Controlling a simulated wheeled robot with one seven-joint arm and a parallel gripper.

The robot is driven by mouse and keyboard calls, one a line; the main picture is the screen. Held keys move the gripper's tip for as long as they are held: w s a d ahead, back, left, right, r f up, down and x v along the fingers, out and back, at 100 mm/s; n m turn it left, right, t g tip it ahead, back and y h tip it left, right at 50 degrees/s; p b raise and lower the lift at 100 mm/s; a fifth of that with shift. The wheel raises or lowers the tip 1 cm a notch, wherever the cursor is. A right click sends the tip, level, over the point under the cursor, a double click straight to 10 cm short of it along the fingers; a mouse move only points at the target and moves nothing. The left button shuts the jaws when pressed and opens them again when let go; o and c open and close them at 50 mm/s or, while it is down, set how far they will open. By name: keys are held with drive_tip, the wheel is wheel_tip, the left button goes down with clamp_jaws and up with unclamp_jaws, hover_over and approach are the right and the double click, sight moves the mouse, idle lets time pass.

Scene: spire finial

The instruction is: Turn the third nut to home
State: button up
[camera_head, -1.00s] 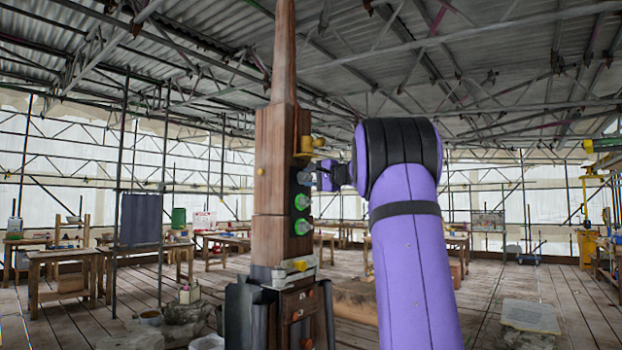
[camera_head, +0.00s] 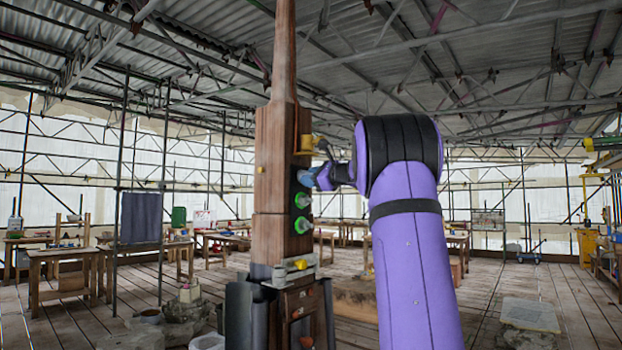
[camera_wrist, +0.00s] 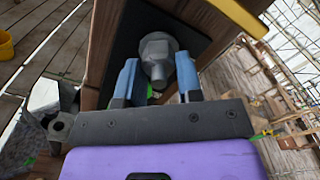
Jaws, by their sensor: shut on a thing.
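A wooden spire post (camera_head: 270,170) stands upright in front of me, with a dark plate on its right face. Two nuts with green bases, a middle one (camera_head: 302,200) and a lower one (camera_head: 302,225), sit on it below my gripper. The uppermost nut is mostly hidden in the head view. In the wrist view it is a grey hex nut (camera_wrist: 157,48) with a bolt end sticking out. My gripper (camera_wrist: 158,75) has its two blue fingers on either side of this nut and is shut on it. It also shows in the head view (camera_head: 308,179).
A yellow bracket (camera_head: 306,145) projects from the post just above my gripper; a yellow edge also shows in the wrist view (camera_wrist: 240,14). A clamp-like collar (camera_head: 295,268) sits lower on the post. Workbenches (camera_head: 65,265) stand well behind.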

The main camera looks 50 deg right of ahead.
drive_tip(key=m, duration=1.2)
drive_tip(key=shift+a+f, duration=0.2)
drive_tip(key=shift+a, duration=0.05)
idle(0.5)
drive_tip(key=o, duration=0.9)
drive_tip(key=shift+r, duration=0.1)
drive_tip(key=shift+s, duration=0.1)
drive_tip(key=s, duration=1)
drive_tip(key=shift+s+d, duration=0.3)
drive_tip(key=shift+d, duration=0.1)
